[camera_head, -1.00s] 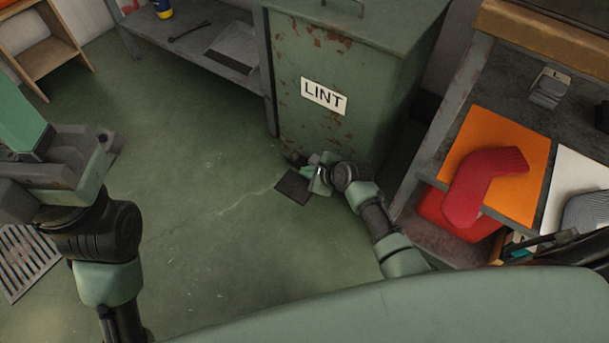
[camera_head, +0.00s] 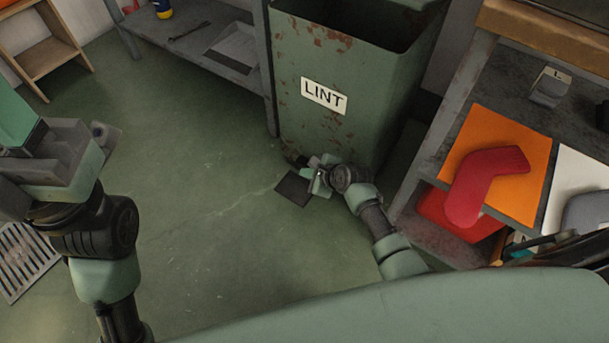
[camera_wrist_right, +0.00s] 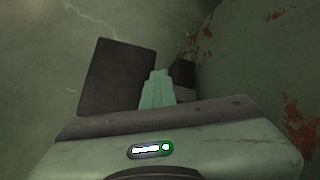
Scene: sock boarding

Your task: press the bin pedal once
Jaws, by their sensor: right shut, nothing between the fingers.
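The green bin (camera_head: 335,125) labelled LINT stands at the upper middle, with rust patches and its top open on a dark inside. Its pedal (camera_head: 291,189), a dark flat plate, is low at the bin's front. My right gripper (camera_head: 312,184) is shut and empty, down at the pedal's right edge. In the right wrist view the closed pale green fingertips (camera_wrist_right: 157,88) overlap the edge of the dark pedal plate (camera_wrist_right: 115,72); contact underneath is hidden. My left gripper (camera_head: 22,120) is at the left edge, away from the bin, its fingers not clear.
A grey shelf (camera_head: 185,45) with a dustpan stands left of the bin. A workbench (camera_head: 430,165) on the right bears an orange sheet (camera_head: 490,140) and a red sock form (camera_head: 480,185). A floor grate (camera_head: 25,262) is at lower left. The middle floor is clear.

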